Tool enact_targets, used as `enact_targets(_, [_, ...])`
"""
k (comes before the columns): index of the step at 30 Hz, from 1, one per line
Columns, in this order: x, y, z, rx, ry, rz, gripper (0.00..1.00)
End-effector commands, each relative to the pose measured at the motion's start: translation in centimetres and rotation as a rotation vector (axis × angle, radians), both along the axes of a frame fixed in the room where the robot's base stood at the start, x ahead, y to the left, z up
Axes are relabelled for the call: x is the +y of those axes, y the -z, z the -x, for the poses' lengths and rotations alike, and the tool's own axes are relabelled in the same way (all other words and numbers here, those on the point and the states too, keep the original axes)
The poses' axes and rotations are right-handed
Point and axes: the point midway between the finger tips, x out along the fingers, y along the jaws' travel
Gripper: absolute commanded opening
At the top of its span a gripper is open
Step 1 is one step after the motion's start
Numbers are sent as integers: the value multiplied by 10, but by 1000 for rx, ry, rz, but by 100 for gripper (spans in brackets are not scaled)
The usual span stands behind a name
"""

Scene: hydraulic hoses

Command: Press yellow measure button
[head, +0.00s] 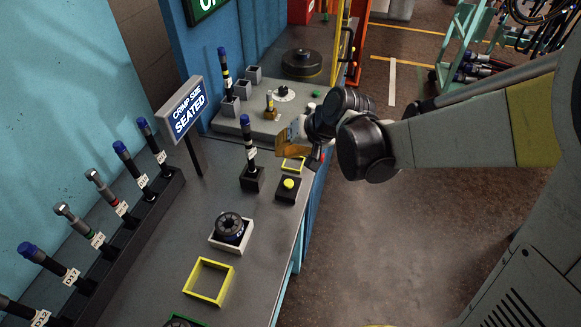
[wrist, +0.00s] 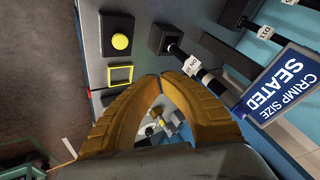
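The yellow measure button (head: 289,183) is a round yellow cap on a small black box on the grey bench, near its right edge. In the wrist view the button (wrist: 121,41) shows at the upper left, uncovered. My gripper (head: 283,150) is over the bench, beyond the button and apart from it. In the wrist view the two yellow-brown fingers of my gripper (wrist: 160,76) come together at the tips with nothing seen between them.
A yellow square outline (head: 293,164) lies beside the button box. A hose in a black holder (head: 252,179) stands to the left. The "CRIMP SIZE SEATED" sign (head: 185,109) and a rack of hoses (head: 128,222) are further left. A black ring part (head: 230,229) sits nearer.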

Motion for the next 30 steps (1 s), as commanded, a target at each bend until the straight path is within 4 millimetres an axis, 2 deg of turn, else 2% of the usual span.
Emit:
enact_targets(6, [0,2,0,-1,1,1,0])
enact_targets(11, [-1,11,0,-1,1,1,0])
enact_targets(24, [-1,70,0,-1,1,1,0])
enact_targets(30, [-1,87,0,-1,1,1,0])
